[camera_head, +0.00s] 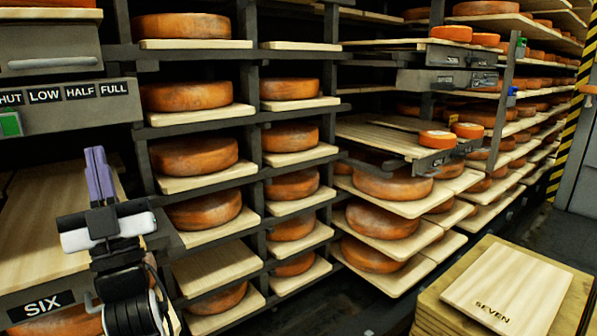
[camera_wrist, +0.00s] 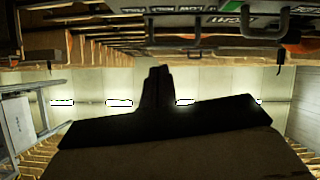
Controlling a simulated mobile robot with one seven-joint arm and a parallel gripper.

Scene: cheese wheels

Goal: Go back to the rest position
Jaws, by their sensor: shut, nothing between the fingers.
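My gripper (camera_head: 98,175) stands at the lower left of the head view, its purple fingers pointing up and pressed together with nothing between them. It is in front of the left shelf with the SIX label (camera_head: 41,305), below the panel marked SHUT, LOW, HALF and FULL (camera_head: 66,95). In the wrist view the closed fingers (camera_wrist: 157,85) are a dark silhouette against bright ceiling lights. No cheese touches the fingers.
Racks of orange cheese wheels (camera_head: 193,156) on pale boards fill the middle and right. Some boards jut forward, such as one bearing a wheel (camera_head: 392,186). A stack topped by a SEVEN board (camera_head: 510,285) stands at lower right. Dark floor shows between.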

